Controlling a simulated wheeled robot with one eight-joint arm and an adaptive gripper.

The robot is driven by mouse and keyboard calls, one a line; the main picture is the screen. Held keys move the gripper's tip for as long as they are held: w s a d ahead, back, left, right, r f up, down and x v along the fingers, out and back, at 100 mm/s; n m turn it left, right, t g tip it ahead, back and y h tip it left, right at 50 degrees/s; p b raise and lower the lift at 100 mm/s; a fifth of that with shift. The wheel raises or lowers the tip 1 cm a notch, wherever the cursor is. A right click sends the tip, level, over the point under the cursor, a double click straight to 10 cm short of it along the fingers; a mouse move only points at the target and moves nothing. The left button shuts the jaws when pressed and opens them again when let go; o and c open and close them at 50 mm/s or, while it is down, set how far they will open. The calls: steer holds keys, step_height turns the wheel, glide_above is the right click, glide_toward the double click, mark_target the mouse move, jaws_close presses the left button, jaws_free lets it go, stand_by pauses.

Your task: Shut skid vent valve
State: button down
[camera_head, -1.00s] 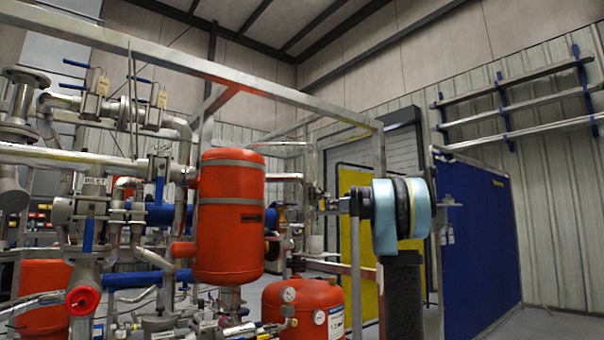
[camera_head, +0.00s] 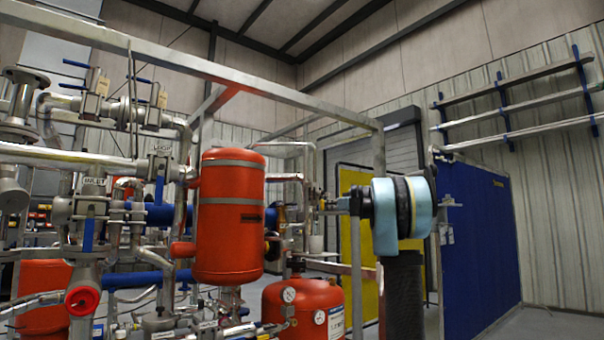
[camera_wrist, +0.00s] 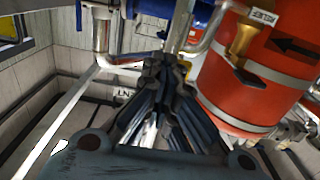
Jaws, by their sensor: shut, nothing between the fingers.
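In the wrist view, my gripper (camera_wrist: 165,68) is shut with nothing between its fingers, pointing at pipework beside the red vessel (camera_wrist: 258,68). A white label (camera_wrist: 125,95) sits just left of the fingers, upside down and partly hidden; it may read VENT. The vent valve's handle cannot be made out for certain; the fingers cover part of the metal pipe (camera_wrist: 180,25) ahead. In the head view, the red vessel (camera_head: 228,225) hangs in the skid frame. My arm stands to its right, and its gripper end is too small to make out there.
In the wrist view, a brass fitting (camera_wrist: 243,38) with an upside-down RELIEF tag is close on the right. In the head view, a lower red tank (camera_head: 300,306) with gauges, a skid frame beam (camera_head: 250,82) and a blue panel (camera_head: 478,235) surround my arm. Open floor shows at lower right.

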mark_target(322, 205)
steer(key=shift+s+a+f, duration=0.2)
steer(key=shift+s+a, duration=0.35)
steer(key=shift+a, duration=0.3)
steer(key=shift+s+a+r, duration=0.2)
steer(key=shift+s+a, duration=0.4)
steer(key=shift+a, duration=0.2)
steer(key=shift+s+a+r, duration=0.45)
steer(key=shift+s+a, duration=0.05)
steer(key=shift+a, duration=0.2)
